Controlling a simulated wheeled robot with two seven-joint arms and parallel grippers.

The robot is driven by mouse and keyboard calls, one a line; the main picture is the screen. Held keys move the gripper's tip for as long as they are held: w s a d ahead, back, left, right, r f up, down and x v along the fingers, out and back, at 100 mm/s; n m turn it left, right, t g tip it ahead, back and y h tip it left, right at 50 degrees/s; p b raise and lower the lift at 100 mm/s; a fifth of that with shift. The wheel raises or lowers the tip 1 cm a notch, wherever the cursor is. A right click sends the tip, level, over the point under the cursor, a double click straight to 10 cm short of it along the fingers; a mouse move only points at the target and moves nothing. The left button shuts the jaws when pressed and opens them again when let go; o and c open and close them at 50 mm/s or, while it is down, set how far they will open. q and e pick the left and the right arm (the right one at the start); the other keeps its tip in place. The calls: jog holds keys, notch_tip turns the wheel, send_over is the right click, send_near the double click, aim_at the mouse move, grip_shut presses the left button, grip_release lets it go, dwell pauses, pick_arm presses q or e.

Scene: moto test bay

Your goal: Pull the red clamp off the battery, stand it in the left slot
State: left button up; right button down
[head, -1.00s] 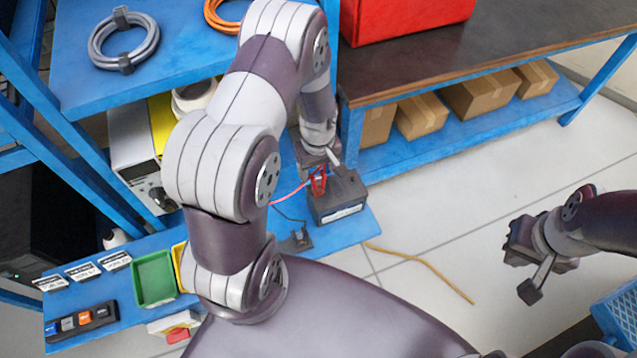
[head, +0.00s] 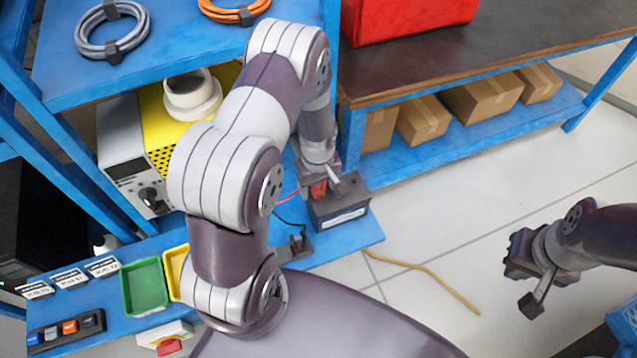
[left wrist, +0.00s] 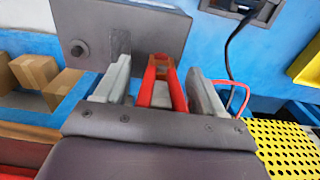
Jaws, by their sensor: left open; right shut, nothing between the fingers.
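The red clamp (left wrist: 163,85) sits at the black battery (left wrist: 120,35), with its red handles between the two fingers of my left gripper (left wrist: 155,88). The fingers are open, with a gap on each side of the clamp. My right gripper (head: 525,265) is shut and empty, over the floor at right.
A yellow and grey machine (head: 150,150) stands left of my left arm. A green tray (head: 145,287) and a row of coloured switches (head: 66,331) are on the blue shelf (head: 225,258). A yellow-brown cable (head: 430,272) lies on the floor.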

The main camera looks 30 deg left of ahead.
dwell(0.8)
pick_arm(q)
grip_shut()
jog(key=shift+r+p, duration=2.8)
jog(key=shift+r, duration=0.25)
notch_tip(320, 180, up, 5)
jog(key=p, duration=0.4)
